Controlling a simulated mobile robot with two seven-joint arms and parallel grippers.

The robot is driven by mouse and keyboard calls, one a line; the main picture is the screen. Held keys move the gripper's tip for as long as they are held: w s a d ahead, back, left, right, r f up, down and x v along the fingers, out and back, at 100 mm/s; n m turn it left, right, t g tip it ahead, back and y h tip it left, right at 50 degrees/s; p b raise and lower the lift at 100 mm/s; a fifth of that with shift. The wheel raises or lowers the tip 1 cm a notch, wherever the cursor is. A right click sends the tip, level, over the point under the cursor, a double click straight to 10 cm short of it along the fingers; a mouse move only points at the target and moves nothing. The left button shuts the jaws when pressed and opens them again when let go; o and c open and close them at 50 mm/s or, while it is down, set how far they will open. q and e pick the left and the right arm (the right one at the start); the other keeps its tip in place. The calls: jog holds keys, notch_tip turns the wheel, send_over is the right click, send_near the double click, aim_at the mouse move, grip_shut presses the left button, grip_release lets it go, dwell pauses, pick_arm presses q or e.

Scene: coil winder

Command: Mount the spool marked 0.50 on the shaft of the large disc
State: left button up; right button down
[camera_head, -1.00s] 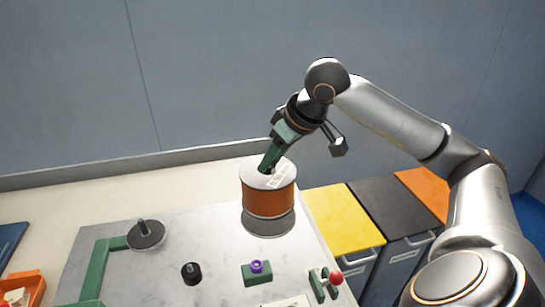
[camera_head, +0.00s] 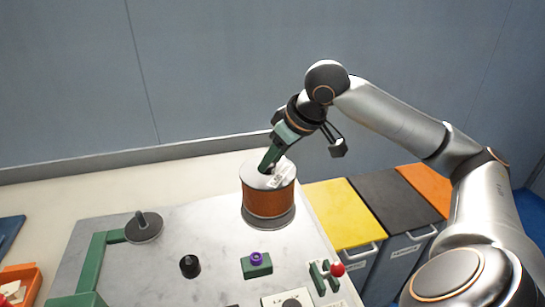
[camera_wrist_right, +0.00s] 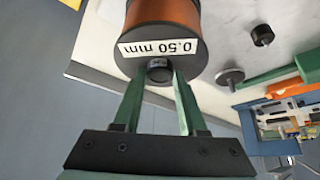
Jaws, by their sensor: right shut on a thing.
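The copper-coloured spool (camera_head: 268,202) has a pale top flange with a label; in the right wrist view the label on the spool (camera_wrist_right: 165,20) reads 0.50 mm. The spool stands upright over the large grey disc (camera_head: 270,224), whose rim shows just below it. No clear gap shows, but I cannot tell whether it rests fully on the disc. The spool hides the disc's shaft. My right gripper (camera_head: 267,169) comes down from above, shut on the dark hub at the top centre; its fingers (camera_wrist_right: 158,78) flank that hub. My left gripper is out of view.
On the grey plate are a smaller disc with a shaft (camera_head: 143,228), a black knob (camera_head: 190,266), a purple button on a green block (camera_head: 257,265) and a red-ball lever (camera_head: 337,270). Yellow (camera_head: 342,215), black and orange bins stand right. An orange tray (camera_head: 22,285) is at lower left.

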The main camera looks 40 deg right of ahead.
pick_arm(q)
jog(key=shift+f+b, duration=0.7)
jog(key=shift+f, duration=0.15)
pick_arm(e)
jog(key=shift+f, duration=0.85)
jog(key=shift+c, duration=2.2)
grip_release()
jog(key=shift+f, duration=0.1)
jog(key=shift+o, duration=0.3)
jog(key=shift+s+f, duration=0.15)
jog(key=shift+f, duration=0.1)
jog(key=shift+s+r, duration=0.15)
jog(key=shift+r, duration=0.45)
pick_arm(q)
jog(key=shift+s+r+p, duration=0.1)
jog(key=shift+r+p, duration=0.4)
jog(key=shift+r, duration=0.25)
pick_arm(e)
jog(key=v, duration=1.1)
jog(key=shift+r, duration=0.3)
jog(key=shift+s, duration=0.1)
